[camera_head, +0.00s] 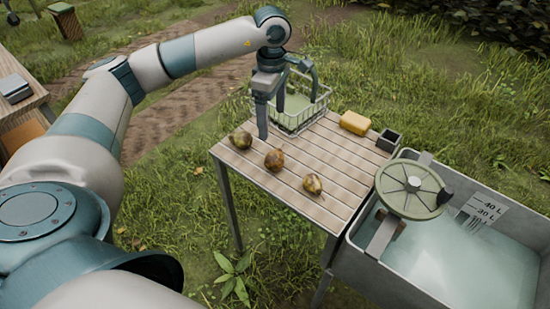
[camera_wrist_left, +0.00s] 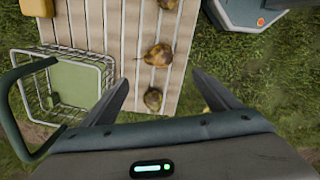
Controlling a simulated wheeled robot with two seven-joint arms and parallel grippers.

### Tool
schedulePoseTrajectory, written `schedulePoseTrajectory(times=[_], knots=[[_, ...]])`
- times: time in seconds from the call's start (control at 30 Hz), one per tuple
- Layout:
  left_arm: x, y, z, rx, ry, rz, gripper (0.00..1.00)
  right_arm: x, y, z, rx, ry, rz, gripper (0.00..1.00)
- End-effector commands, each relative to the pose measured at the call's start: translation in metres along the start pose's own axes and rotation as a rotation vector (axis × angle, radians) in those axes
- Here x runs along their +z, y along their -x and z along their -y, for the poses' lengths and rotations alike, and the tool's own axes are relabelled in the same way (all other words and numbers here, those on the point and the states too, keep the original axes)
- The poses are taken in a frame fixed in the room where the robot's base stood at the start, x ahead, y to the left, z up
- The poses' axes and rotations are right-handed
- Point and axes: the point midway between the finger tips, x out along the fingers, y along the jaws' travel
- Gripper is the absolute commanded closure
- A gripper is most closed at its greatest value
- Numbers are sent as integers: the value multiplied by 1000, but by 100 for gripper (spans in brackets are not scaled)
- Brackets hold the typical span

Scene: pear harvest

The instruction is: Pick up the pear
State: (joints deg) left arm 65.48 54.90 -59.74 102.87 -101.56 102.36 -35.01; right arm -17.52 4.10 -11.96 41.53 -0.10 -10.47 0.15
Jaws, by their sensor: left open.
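Three brownish pears lie in a row on the slatted wooden table (camera_head: 343,157): a darker, greenish pear (camera_head: 241,139) at the left edge, a mottled middle pear (camera_head: 274,159) and a yellower pear (camera_head: 313,184) nearest the front. My left gripper (camera_head: 263,125) is open and empty, pointing down over the table beside the darker pear. In the left wrist view my left gripper (camera_wrist_left: 165,90) has its fingers spread wide. The darker pear (camera_wrist_left: 153,98) shows between them, with the middle pear (camera_wrist_left: 158,55) beyond. My right gripper is not in view.
A wire basket (camera_head: 318,108) with a green bottom and arched handle stands on the table close to my left gripper. A yellow block (camera_head: 354,123) and a small dark box (camera_head: 388,140) sit at the right. A metal water tub (camera_head: 350,262) adjoins the table.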

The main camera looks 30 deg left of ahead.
Motion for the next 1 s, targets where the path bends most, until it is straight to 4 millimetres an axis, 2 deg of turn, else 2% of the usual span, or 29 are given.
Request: schedulePoseTrajectory(times=[0.03,0.13,0.3,0.5,0.6,0.73,1.0], knots=[[0,-5,1,-4,1,-2,17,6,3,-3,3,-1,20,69],[0,-19,1,-4,1,-2,17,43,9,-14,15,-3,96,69],[-1,-49,1,-5,0,-3,17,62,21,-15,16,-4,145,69],[0,-81,1,-4,1,-1,17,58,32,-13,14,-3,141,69],[1,-91,0,-1,0,0,17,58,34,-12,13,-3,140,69],[1,-98,0,-1,0,0,17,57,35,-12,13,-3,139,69],[1,-98,0,0,0,0,17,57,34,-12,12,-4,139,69]])
